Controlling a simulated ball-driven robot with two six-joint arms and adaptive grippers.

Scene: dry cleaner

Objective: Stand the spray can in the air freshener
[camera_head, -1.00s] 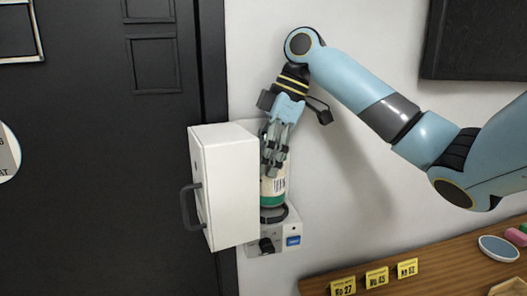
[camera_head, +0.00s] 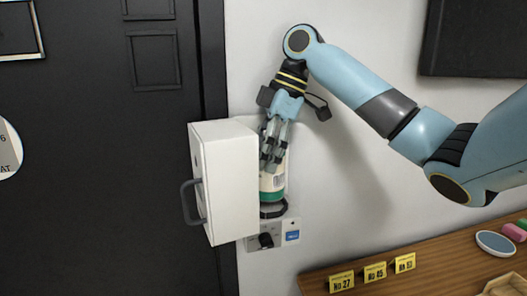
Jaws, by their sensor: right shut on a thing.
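The spray can (camera_head: 272,183) is white with a green band low down. It is upright, and my right gripper (camera_head: 272,158) is shut on its upper part from above. The air freshener (camera_head: 230,183) is a white wall box with its door swung open to the left and a dark handle on the door. The can is over the dark ring (camera_head: 272,208) low in the housing; I cannot tell whether its base rests there. My left gripper is not in view.
Below the ring are a dark knob (camera_head: 265,240) and a blue label (camera_head: 292,236). A wooden counter (camera_head: 440,262) at lower right holds yellow number tags (camera_head: 375,271) and a blue-grey dish (camera_head: 495,243). A dark door stands at left.

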